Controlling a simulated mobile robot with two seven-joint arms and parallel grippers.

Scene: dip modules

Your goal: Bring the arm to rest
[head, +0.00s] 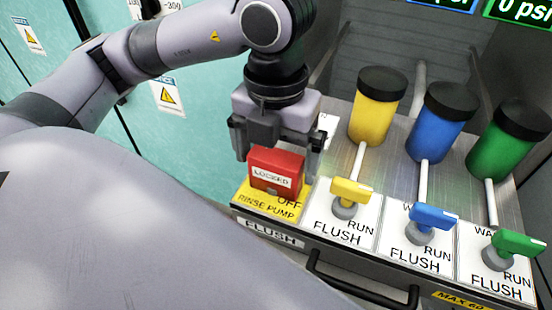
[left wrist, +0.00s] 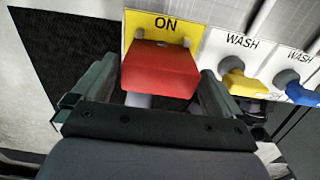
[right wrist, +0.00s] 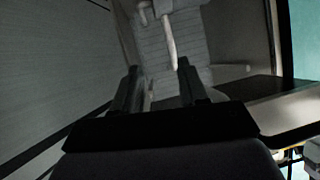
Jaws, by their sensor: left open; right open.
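My left gripper (head: 281,148) is open in the head view, above the panel's left end. Its fingers stand on either side of a red block (head: 275,171) with a "LOCKED" label, on the yellow rinse pump plate (head: 262,206). In the left wrist view the red block (left wrist: 161,71) sits between the open fingers (left wrist: 150,88); I cannot tell whether they touch it. "ON" shows on the plate beyond it. My right gripper (right wrist: 155,85) is open and empty in the right wrist view, apart from things; it is not in the head view.
Yellow (head: 350,191), blue (head: 433,216) and green (head: 515,243) valve handles stand right of the block, with yellow (head: 377,108), blue (head: 440,122) and green (head: 508,142) canisters behind. A dark rail handle (head: 360,291) runs along the front. Teal cabinets (head: 195,60) stand at the left.

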